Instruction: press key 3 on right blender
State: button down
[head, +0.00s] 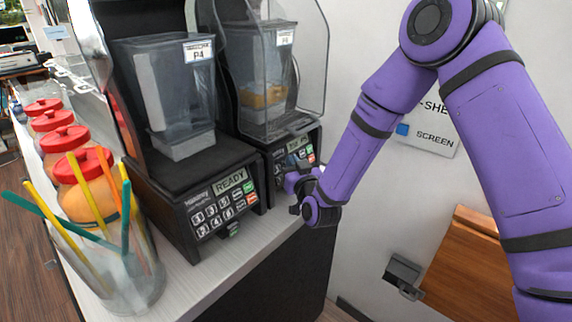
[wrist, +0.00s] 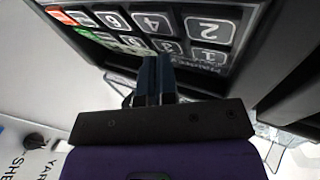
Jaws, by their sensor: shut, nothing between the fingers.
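The right blender (head: 274,141) stands at the back of the counter under a clear hood, with orange contents in its jar (head: 262,95). My gripper (head: 300,183) is at the front of its base and hides part of its keypad (head: 281,171). In the wrist view the keypad appears upside down, with key 3 (wrist: 172,47) just beyond my shut, empty fingers (wrist: 155,65). The fingertips overlap the lower edge of the key area near keys 3 and 5. I cannot tell whether they touch a key.
The left blender (head: 180,165) reads READY and stands left of my gripper. A cup of coloured straws (head: 125,275) and red-lidded jars (head: 66,138) line the counter's left side. A white wall is to the right.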

dwell(0.6)
jog(key=shift+s+d+r, duration=0.25)
jog(key=shift+s+d, duration=0.15)
jog(key=shift+d, duration=0.1)
jog(key=s+d, duration=0.1)
jog(key=s+d+r, duration=0.1)
jog(key=s+d, duration=0.1)
jog(key=shift+d+r, duration=0.25)
jog(key=shift+d, duration=0.15)
dwell(0.7)
